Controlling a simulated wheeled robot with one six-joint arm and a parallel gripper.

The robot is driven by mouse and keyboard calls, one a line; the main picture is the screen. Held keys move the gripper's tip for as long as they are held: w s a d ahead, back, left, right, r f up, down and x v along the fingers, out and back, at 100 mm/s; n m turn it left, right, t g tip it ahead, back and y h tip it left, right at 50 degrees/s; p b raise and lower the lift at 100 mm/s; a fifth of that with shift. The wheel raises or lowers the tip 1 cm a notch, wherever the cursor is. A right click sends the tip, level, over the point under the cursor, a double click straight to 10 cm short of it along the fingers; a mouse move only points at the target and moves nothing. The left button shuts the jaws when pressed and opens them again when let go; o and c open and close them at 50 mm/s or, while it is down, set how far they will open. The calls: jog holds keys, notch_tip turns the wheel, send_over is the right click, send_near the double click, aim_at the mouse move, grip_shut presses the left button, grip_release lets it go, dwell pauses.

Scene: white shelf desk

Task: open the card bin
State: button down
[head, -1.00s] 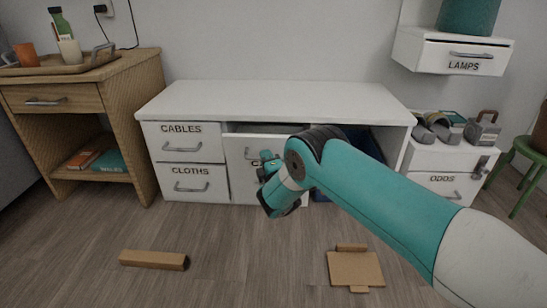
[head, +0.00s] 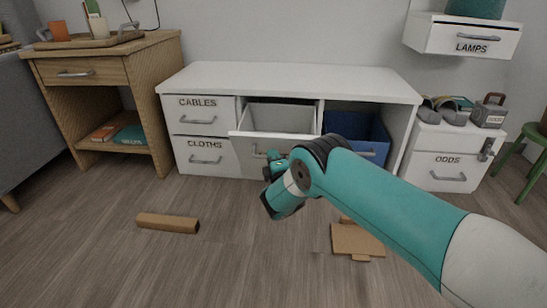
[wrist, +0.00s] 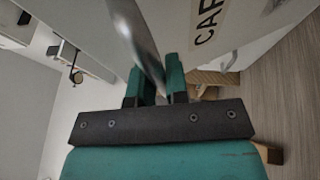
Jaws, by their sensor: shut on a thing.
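The card bin (head: 240,146) is the wide white front in the middle of the desk. Its top edge leans out toward me, and the pale inside (head: 280,117) shows behind it. My gripper (head: 273,165) is at the front of the bin and hides much of its label and handle. In the wrist view, my gripper (wrist: 156,85) is shut on the bin's grey bar handle (wrist: 136,30), which runs between the two teal fingers. Part of the label, "CAR", shows on the bin front (wrist: 235,28) beside it.
A blue bin (head: 350,127) stands in the open bay to the right. The cables drawer (head: 208,126) and cloths drawer (head: 225,147) at left are shut.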

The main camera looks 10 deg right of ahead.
jog(key=shift+a+f, duration=0.15)
jog(key=shift+a, duration=0.05)
jog(key=c, duration=1.2)
grip_release()
jog(key=shift+o, duration=0.4)
jog(key=shift+d, duration=0.1)
jog(key=p+v, duration=1.7)
jog(key=p, duration=0.3)
jog(key=shift+s, duration=0.2)
